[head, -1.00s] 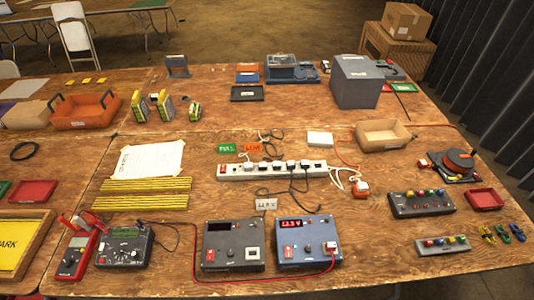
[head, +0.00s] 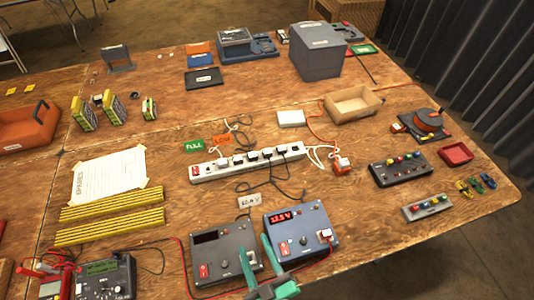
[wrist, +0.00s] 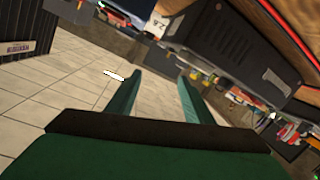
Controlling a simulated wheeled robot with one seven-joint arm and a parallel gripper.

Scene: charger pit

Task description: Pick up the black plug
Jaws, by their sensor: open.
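A white power strip (head: 205,172) lies mid-table in the head view. Several black plugs sit in its sockets, including one near the middle (head: 252,155) and one further right (head: 281,149). Black cords trail from them in front of the strip. I cannot tell which one is the task's plug. My gripper (head: 251,246) has green fingers and is at the bottom of the head view, in front of the two power supplies, well apart from the strip. In the wrist view my gripper (wrist: 160,76) is open and empty, with tiled floor behind its fingers.
A black power supply (head: 222,255) and a blue one (head: 302,242) stand between my gripper and the strip. A white voltage card (head: 249,201) lies behind them. An open cardboard box (head: 352,104) is to the right. A red-and-white plug (head: 342,165) lies beside the strip's right end.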

